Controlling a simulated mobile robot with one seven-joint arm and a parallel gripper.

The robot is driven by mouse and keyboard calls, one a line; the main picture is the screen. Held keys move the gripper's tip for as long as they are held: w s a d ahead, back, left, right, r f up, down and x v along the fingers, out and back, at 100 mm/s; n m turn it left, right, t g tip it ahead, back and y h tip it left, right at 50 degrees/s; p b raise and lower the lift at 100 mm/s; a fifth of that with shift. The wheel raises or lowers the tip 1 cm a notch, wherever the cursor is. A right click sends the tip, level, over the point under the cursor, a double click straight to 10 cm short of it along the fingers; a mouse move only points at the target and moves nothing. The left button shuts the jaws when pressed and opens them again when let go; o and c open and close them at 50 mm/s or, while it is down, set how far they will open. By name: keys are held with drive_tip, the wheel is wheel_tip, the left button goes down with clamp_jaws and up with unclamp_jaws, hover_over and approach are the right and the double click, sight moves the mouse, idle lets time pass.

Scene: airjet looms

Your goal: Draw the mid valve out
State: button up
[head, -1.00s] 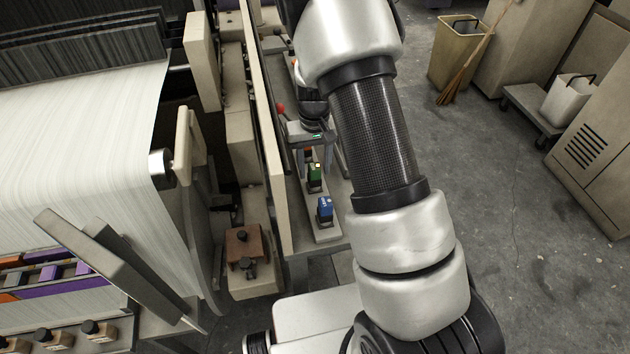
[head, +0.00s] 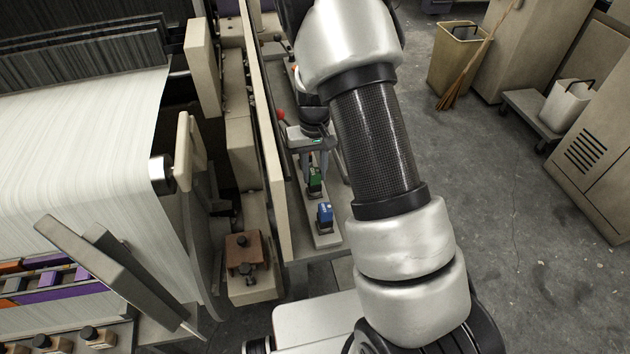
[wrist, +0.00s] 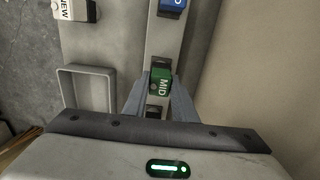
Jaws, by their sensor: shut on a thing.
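The mid valve (wrist: 160,82) is a green block with "MID" printed on it, seen in the wrist view in the pale valve rail (wrist: 163,43). My gripper (wrist: 157,92) has its two grey fingers on either side of the green block and is shut on it. In the head view the mid valve (head: 315,180) shows just below my gripper (head: 314,164), partly covered by the fingers. I cannot tell how deep the valve sits in its slot.
A blue valve (head: 324,216) stands on the same rail, nearer me. A tan panel (head: 272,150) runs close along the left. In the wrist view an empty grey tray (wrist: 88,88) and a white block marked "NEW" (wrist: 74,10) lie to the left.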

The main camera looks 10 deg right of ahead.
drive_tip(key=shift+r, duration=0.1)
drive_tip(key=shift+r+p, duration=2.65)
drive_tip(key=shift+r, duration=1.55)
